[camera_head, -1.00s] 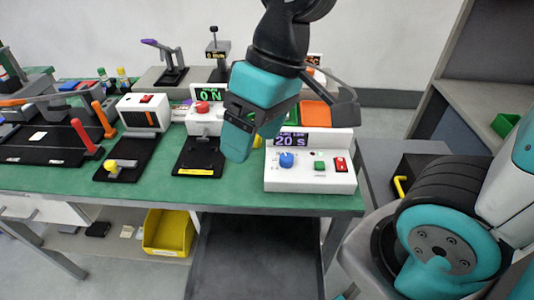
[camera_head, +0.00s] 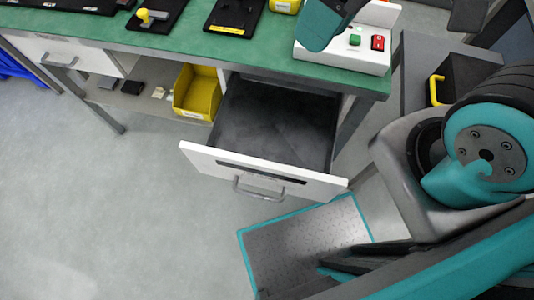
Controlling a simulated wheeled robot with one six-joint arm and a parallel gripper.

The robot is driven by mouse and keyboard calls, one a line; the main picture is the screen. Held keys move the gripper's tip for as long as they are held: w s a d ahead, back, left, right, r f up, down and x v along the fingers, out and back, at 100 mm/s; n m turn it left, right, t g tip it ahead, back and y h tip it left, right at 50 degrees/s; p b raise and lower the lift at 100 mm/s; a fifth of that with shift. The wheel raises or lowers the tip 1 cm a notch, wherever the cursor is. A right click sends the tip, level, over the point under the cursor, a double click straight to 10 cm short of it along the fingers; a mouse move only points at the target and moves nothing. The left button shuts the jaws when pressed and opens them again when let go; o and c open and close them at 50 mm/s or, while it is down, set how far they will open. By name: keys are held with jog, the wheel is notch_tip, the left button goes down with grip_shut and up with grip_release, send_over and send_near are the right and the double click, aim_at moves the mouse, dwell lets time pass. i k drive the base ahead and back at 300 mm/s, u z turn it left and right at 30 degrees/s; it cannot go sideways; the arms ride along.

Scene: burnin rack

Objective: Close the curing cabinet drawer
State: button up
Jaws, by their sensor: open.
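The drawer (camera_head: 191,160) is pulled out from beneath the green bench. Its white front panel faces the lower part of the view, and a grey bar handle (camera_head: 258,188) is fixed to it. The dark interior looks empty. My gripper (camera_head: 322,28) shows only in part at the top edge, as a teal piece above the bench by the white control box. It is open, well above and behind the drawer front, and not touching the handle. The rest of it is cut off.
A yellow bin (camera_head: 197,93) stands on the low shelf left of the drawer. The white control box (camera_head: 345,60) sits at the bench's right end. A second white drawer (camera_head: 85,58) is at the left. Floor in front is clear at left.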

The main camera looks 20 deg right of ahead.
aim_at(278, 136)
jog(key=k, duration=0.35)
jog(key=u, duration=1.15)
jog(key=i, duration=0.35)
jog(key=z, duration=0.15)
jog(key=k, duration=0.9)
jog(key=u, duration=0.25)
